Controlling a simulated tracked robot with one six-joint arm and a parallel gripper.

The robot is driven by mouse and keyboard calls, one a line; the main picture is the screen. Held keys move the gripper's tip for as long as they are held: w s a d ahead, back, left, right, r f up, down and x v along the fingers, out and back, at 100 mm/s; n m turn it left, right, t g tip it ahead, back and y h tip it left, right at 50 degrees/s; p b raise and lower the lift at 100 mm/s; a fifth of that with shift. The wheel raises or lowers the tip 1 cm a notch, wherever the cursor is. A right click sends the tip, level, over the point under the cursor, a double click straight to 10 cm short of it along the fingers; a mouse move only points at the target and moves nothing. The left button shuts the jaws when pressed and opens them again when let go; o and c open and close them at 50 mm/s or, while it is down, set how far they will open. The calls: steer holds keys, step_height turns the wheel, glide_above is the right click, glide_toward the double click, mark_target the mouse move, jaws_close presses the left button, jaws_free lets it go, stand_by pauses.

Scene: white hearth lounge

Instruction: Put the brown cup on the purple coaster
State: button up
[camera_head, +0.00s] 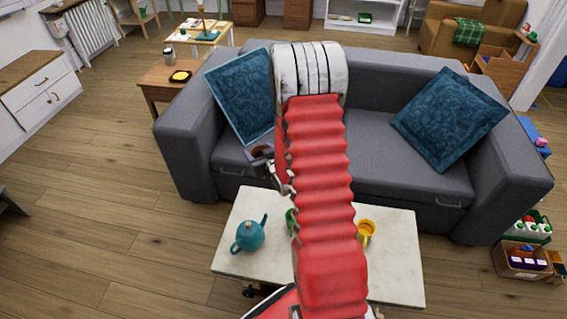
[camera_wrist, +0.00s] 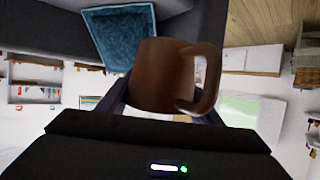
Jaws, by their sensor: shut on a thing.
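The brown cup (camera_wrist: 160,76) fills the middle of the wrist view, its handle to the right. My gripper (camera_wrist: 165,100) is shut on it, with a dark finger at each side. In the head view the cup (camera_head: 262,151) shows small at the left of my arm, held in the air in front of the grey sofa. My arm hides part of my gripper there. I see no purple coaster in either view. My red arm covers the middle of the white coffee table (camera_head: 246,205), so what lies behind it is hidden.
The table bears a teal teapot (camera_head: 250,235) at left, a partly hidden green item (camera_head: 290,219), and a yellow mug (camera_head: 367,230) at right. The grey sofa (camera_head: 375,187) with blue cushions stands behind. A wooden side table (camera_head: 158,77) stands left. The wooden floor at left is clear.

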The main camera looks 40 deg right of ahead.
steer(key=a+r+n+y, duration=0.1)
steer(key=a+r, duration=0.7)
steer(key=a, duration=0.4)
steer(key=a+r+n+y, duration=0.1)
steer(key=a+r, duration=0.8)
steer(key=a, duration=0.4)
steer(key=shift+w+a+y, duration=0.3)
steer(key=shift+y, duration=0.1)
steer(key=shift+s, duration=0.1)
